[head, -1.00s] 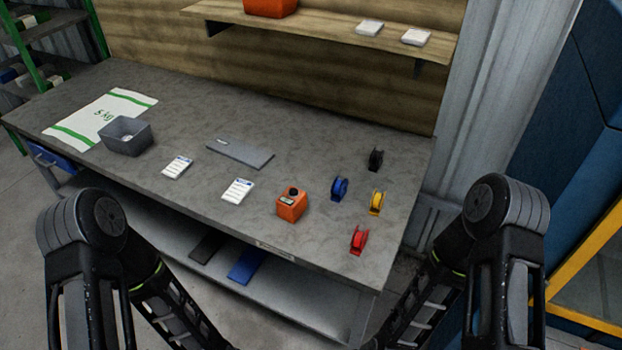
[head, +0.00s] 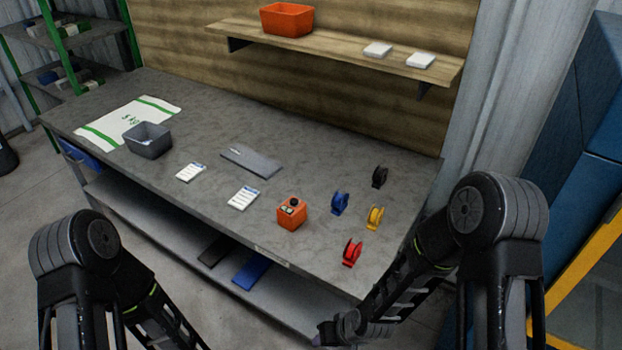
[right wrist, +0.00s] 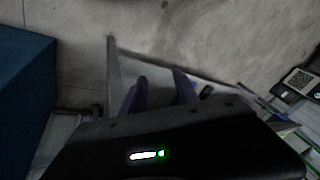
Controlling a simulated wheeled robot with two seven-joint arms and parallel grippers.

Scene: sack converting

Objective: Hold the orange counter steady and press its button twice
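The orange counter (head: 292,213) stands upright on the grey bench near its front edge. A dark round button (head: 294,201) is on its top, beside a small light display. My right gripper (right wrist: 163,92) is open in the right wrist view, its two dark fingers apart with nothing between them. In the head view the right forearm reaches in from the right, and its hand is low at the bottom edge, in front of the bench and away from the counter. My left arm shows at lower left, but its gripper is out of frame.
White label cards (head: 243,199), a grey flat plate (head: 250,160), a grey bin (head: 148,142) and a sack (head: 110,125) lie leftward. Bare bench surrounds the counter.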

